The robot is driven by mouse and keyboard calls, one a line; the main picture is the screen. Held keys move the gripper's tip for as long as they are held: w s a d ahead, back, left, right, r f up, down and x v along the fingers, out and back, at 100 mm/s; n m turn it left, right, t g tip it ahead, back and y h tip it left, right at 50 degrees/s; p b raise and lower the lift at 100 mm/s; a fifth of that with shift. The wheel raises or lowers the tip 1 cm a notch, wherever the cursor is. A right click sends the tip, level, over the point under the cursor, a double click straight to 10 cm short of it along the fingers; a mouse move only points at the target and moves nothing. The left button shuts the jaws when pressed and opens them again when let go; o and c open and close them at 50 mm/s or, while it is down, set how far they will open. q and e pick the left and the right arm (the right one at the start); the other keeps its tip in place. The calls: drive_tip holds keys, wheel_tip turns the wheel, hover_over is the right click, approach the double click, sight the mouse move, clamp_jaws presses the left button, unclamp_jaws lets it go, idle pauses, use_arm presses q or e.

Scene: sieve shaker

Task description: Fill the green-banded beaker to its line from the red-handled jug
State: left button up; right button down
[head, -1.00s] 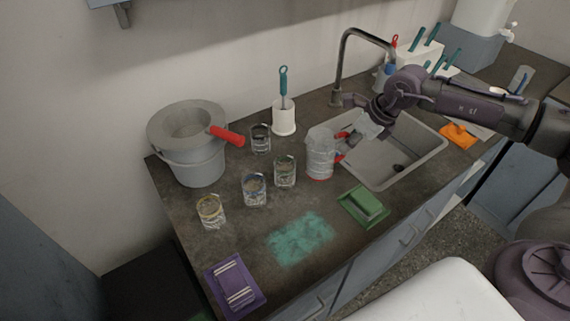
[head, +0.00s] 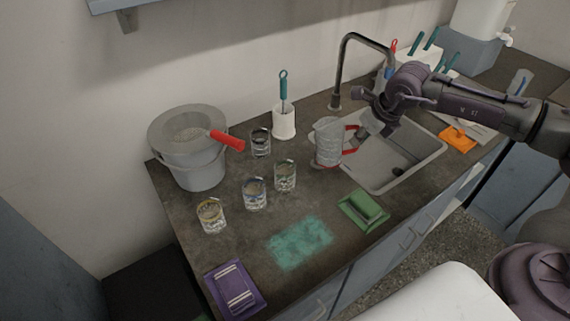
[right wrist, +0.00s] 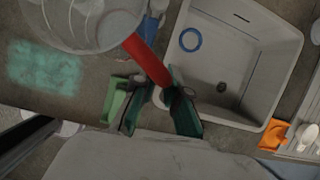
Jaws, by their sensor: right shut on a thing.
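The clear jug (head: 328,145) with the red handle (head: 351,138) is at the left edge of the sink, roughly upright, and looks raised off the counter. My right gripper (head: 368,128) is shut on its handle, coming from the right. In the right wrist view the gripper (right wrist: 160,105) has its fingers around the lower end of the red handle (right wrist: 147,60), with the jug (right wrist: 95,20) at upper left. The green-banded beaker (head: 285,176) stands on the counter, left of and in front of the jug. Its fill level is too small to tell. My left gripper is out of view.
Blue-banded (head: 254,194), yellow-banded (head: 211,216) and dark-banded (head: 260,143) beakers stand near the green-banded one. A tall faucet (head: 340,75) rises behind.

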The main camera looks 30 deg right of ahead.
sight(318, 129)
drive_tip(key=shift+w+a+r+g+h+p, duration=0.15)
drive_tip(key=shift+a+r+h+p, duration=0.15)
drive_tip(key=shift+r+p, duration=0.3)
drive_tip(key=shift+w+a+r+g+h+p, duration=0.1)
drive_tip(key=shift+a+r+g+h+p, duration=0.1)
drive_tip(key=shift+r+h+p, duration=0.35)
drive_tip(key=shift+w+a+f+n+h+p, duration=0.1)
drive_tip(key=shift+a+f+n+h+p, duration=0.15)
drive_tip(key=shift+a+f+n+p, duration=0.15)
drive_tip(key=a+h+p, duration=0.1)
drive_tip(key=w+a+g+h+p, duration=0.1)
drive_tip(key=p, duration=0.1)
drive_tip(key=shift+a+r, duration=0.1)
drive_tip(key=shift+r, duration=0.05)
drive_tip(key=shift+w+a+r+n+g+h+p, duration=0.15)
drive_tip(key=shift+w+a+g+h+p, duration=0.15)
drive_tip(key=shift+a+h+p, duration=0.3)
drive_tip(key=shift+w+a+f+n+g+h+p, duration=0.15)
drive_tip(key=shift+w+a+g+h+p, duration=0.15)
drive_tip(key=shift+a+h, duration=0.3)
drive_tip(key=shift+a+r+h, duration=0.15)
drive_tip(key=shift+a+h, duration=0.05)
drive_tip(key=shift+h, duration=0.4)
drive_tip(key=shift+w+a+g+h, duration=0.15)
drive_tip(key=shift+a+g+h, duration=0.15)
drive_tip(key=shift+h, duration=0.3)
drive_tip(key=shift+n, duration=0.3)
drive_tip(key=shift+w+a+r+h, duration=0.2)
drive_tip(key=shift+a+r+h, duration=0.45)
drive_tip(key=shift+h, duration=0.35)
